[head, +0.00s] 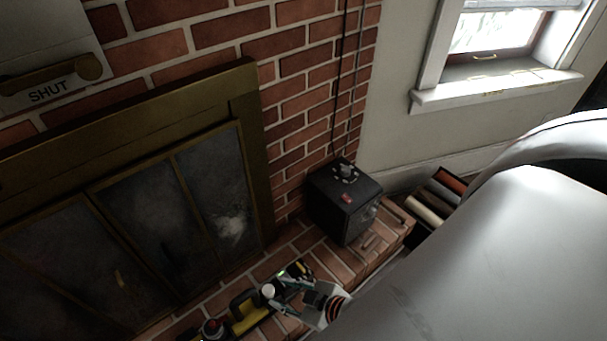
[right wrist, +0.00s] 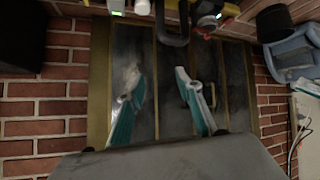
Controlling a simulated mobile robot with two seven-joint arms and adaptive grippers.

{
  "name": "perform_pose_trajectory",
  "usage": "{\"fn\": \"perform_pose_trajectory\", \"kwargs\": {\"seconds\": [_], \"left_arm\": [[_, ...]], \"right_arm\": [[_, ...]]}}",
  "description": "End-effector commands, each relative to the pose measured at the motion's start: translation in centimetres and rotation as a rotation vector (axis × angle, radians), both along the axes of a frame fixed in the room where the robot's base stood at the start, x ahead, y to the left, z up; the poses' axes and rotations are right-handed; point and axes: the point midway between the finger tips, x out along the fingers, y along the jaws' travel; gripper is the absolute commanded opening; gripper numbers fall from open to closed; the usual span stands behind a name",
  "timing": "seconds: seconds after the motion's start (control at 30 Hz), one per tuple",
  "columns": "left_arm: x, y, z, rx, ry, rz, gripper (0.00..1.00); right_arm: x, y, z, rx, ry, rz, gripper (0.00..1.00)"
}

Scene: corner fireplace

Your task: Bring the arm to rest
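My right gripper (head: 288,293) is low in the head view, above the brick hearth ledge. In the right wrist view my right gripper (right wrist: 157,82) has its two teal-padded fingers spread apart. Nothing is held between them; the dark glass fireplace doors (right wrist: 155,60) show through the gap. A large pale grey curved part of my own arm fills the right of the head view. My left gripper is in neither view.
A black box with a knob (head: 345,200) stands on the brick hearth (head: 345,262). A yellow-and-black tool (head: 247,312) and a red-topped item (head: 212,328) lie near my gripper. A brass-framed fireplace (head: 255,150) is at left. A window sill (head: 500,92) is at upper right.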

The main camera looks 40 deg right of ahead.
Motion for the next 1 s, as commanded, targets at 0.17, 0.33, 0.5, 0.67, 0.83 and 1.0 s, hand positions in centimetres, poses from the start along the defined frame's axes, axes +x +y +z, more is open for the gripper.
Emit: {"fn": "perform_pose_trajectory", "kwargs": {"seconds": [0.17, 0.33, 0.5, 0.67, 0.83, 1.0], "left_arm": [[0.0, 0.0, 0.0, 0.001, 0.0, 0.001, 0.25], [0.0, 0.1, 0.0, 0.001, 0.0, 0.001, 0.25], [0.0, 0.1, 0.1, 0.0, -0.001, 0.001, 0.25], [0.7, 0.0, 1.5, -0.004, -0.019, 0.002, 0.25], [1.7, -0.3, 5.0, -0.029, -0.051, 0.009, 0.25], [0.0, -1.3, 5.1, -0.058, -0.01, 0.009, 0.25]], "right_arm": [[-2.5, -3.2, 0.3, -0.013, -0.014, -0.102, 0.35], [-2.8, -3.9, 0.4, -0.019, -0.019, -0.118, 0.35], [-2.8, -3.8, 0.4, -0.019, -0.018, -0.116, 0.35], [-2.5, -3.6, 1.4, -0.013, -0.027, -0.116, 0.35], [-2.3, -3.1, 4.0, 0.011, -0.035, -0.12, 0.35], [-3.0, -2.5, 5.2, 0.036, -0.018, -0.123, 0.35]]}}
